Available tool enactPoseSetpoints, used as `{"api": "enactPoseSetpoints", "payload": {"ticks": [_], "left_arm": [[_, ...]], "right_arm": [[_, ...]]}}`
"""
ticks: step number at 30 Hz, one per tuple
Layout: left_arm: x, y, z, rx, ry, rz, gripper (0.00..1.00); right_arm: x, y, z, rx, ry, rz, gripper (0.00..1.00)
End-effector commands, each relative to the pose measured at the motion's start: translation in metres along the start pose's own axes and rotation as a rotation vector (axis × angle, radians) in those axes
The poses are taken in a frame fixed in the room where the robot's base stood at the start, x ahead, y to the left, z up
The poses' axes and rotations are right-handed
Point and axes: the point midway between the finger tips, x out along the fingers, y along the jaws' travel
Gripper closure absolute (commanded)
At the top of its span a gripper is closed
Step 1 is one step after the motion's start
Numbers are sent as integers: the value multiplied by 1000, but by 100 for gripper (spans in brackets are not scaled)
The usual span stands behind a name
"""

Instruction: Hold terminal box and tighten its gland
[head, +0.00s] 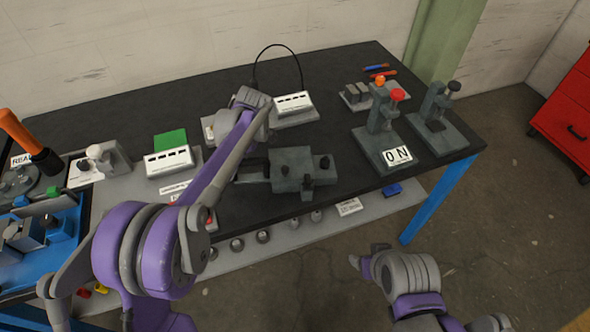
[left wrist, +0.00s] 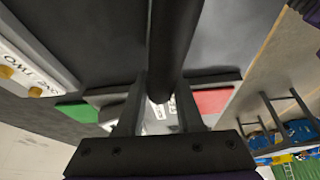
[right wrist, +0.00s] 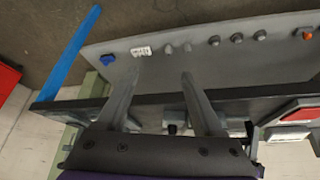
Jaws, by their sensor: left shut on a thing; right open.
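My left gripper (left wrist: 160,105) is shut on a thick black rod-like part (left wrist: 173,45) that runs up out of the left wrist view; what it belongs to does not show. In the head view my left arm hides those fingers. A grey block assembly (head: 292,163) with dark knobs lies on the bench right of my left forearm. I cannot tell whether it is the terminal box, and no gland is clearly recognisable. My right gripper (right wrist: 163,68) is open and empty. In the head view it (head: 360,262) hangs in front of the bench, apart from everything.
The dark bench (head: 330,75) carries white slotted boxes (head: 168,161) (head: 293,104), a black cable loop (head: 277,48), and upright clamps (head: 382,125) (head: 436,108) at right. A grey lower ledge (head: 290,232) holds several round knobs. Floor is free at front right.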

Motion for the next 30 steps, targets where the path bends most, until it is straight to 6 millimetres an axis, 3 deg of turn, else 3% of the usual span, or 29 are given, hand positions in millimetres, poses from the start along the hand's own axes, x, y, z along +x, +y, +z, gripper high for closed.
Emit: {"api": "enactPoseSetpoints", "payload": {"ticks": [4, 8, 19, 30], "left_arm": [[0, 0, 0, -1, 0, 0, 100], [0, 0, 0, -1, 0, 0, 100], [0, 0, 0, -2, 0, 0, 100], [0, 0, 0, -2, 1, 0, 100]], "right_arm": [[-4, -1, -15, -74, -14, -3, 31], [-13, -4, -50, -267, -51, -13, 31], [-24, -22, -180, -1074, -185, -129, 31], [1, -47, -280, -1872, -244, -362, 31]]}}
